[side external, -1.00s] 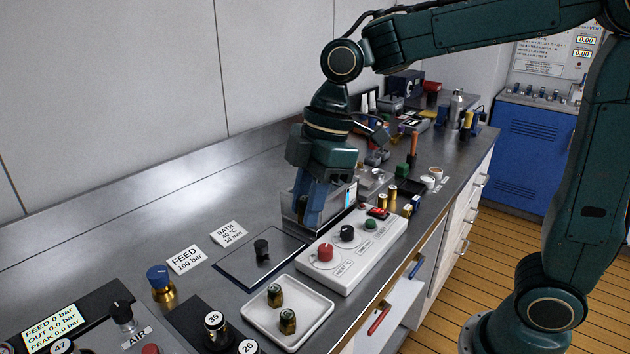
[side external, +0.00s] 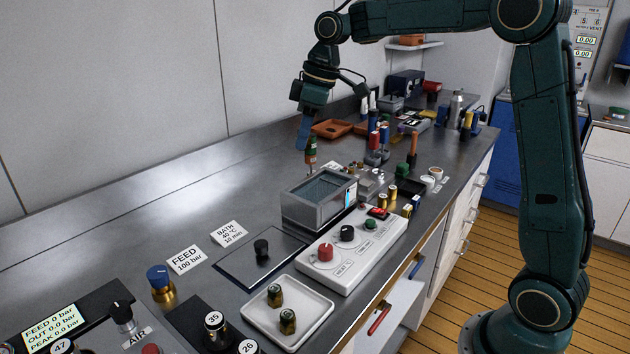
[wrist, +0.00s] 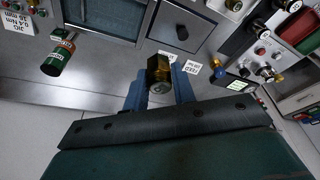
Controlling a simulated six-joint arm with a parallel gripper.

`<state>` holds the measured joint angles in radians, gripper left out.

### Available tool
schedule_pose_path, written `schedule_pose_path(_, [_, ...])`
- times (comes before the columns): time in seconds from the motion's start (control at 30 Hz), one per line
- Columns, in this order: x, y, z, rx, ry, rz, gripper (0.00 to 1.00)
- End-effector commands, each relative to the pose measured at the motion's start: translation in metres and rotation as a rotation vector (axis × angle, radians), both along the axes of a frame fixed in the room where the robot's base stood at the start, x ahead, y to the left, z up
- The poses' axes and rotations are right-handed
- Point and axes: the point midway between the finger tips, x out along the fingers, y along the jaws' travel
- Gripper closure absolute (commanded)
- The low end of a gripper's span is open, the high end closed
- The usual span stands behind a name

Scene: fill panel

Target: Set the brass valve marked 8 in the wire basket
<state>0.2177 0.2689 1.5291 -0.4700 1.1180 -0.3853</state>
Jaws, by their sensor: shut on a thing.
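My gripper (wrist: 158,92) is shut on a brass valve (wrist: 159,66), seen in the wrist view. Its grey end faces the camera, and I cannot read a number on it. In the side view my gripper (side external: 304,134) is raised behind and above the steel bath (side external: 301,210); the held valve cannot be made out there. The open bath has a bluish interior with fine lines; I cannot tell whether that is the wire basket. Two other brass valves, one (side external: 275,294) behind the other (side external: 288,320), stand on a white tray (side external: 259,318).
A green and brown bottle (wrist: 58,52) stands behind the bath. A white control box (side external: 345,262) with knobs stands in front of the bath. A dark lid with a black knob (side external: 261,248) lies left of it.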

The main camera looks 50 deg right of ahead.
Motion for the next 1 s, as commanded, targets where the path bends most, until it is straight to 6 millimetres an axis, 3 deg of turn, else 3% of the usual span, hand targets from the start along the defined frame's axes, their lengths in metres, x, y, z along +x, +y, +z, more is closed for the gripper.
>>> schedule_pose_path(0.1, [0.015, -0.035, 0.002, 0.0, -0.001, -0.095, 0.99])
schedule_pose_path(0.33, [0.026, -0.074, 0.005, -0.001, -0.003, -0.197, 0.99])
schedule_pose_path(0.73, [0.028, -0.079, -0.002, 0.001, 0.0, -0.213, 0.99])
schedule_pose_path(1.0, [0.027, -0.078, -0.041, 0.001, 0.002, -0.211, 0.99])
